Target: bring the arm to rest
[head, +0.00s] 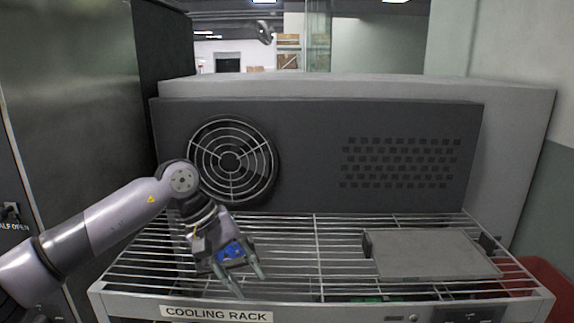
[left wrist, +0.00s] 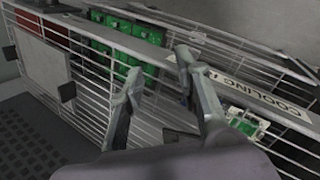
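My left arm (head: 115,214) comes in from the left and reaches over the wire cooling rack (head: 318,244). In the left wrist view the gripper (left wrist: 160,66) also shows open and empty over the rack's wires (left wrist: 100,80). I cannot tell its exact height above the wires. My right gripper is in neither view.
A grey flat plate (head: 430,254) lies on the rack's right side. A dark panel with a round fan (head: 231,160) stands behind. Green boards (left wrist: 120,62) show beneath the wires. A red bin (head: 550,283) is at the right. The rack's middle top is clear.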

